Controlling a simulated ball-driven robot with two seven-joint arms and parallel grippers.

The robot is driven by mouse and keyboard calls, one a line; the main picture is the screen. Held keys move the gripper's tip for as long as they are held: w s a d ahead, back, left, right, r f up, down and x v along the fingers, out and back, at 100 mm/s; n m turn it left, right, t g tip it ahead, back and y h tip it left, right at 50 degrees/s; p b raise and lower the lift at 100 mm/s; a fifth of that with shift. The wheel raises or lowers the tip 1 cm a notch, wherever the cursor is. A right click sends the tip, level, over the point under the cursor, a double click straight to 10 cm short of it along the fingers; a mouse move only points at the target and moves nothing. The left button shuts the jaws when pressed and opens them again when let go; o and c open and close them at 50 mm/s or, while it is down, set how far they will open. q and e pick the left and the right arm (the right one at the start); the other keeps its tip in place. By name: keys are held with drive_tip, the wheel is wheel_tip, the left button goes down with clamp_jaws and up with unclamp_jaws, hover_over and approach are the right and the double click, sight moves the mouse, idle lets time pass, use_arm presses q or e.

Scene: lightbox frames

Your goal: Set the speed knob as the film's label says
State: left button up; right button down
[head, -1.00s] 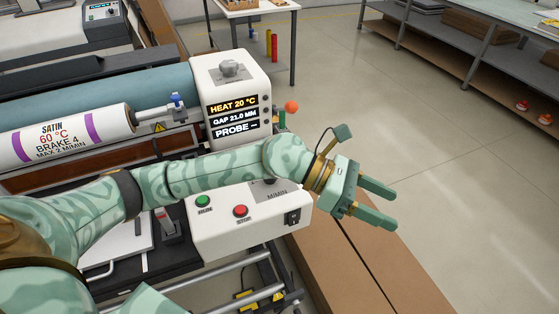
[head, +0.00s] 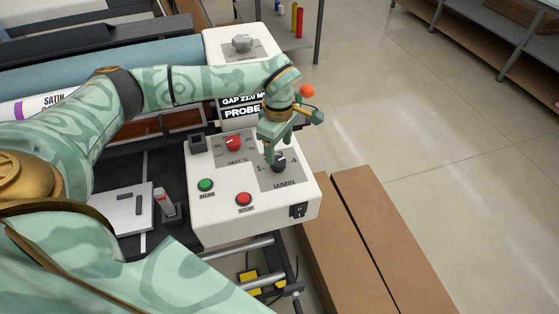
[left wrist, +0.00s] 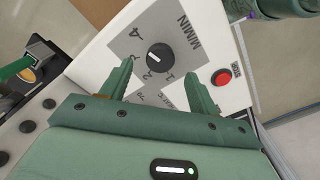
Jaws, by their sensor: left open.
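The speed knob (head: 279,165) is a black dial on a grey M/MIN plate on the white control box. It also shows in the left wrist view (left wrist: 160,57), with a white mark; I cannot tell which number that mark meets. My left gripper (head: 273,153) points down over the knob, open. In the left wrist view its two fingers (left wrist: 158,72) are spread, one toward each side of the knob, not closed on it. The film roll (head: 25,108) is mostly hidden behind my arm; only part of "SATIN" shows on its label. My right gripper is out of view.
Near the knob are a red heat knob (head: 233,143), a green RUN button (head: 205,185) and a red STOP button (head: 244,199). The display (head: 238,107) is partly covered by my arm. An orange ball (head: 307,90) stands behind the gripper. Brown boards (head: 345,235) lie at right.

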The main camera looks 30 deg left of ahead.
sight(279, 161)
use_arm(q)
wheel_tip(279, 161, down, 6)
drive_tip(key=shift+r+b, duration=0.1)
drive_tip(key=shift+b, duration=0.2)
drive_tip(key=c, duration=1)
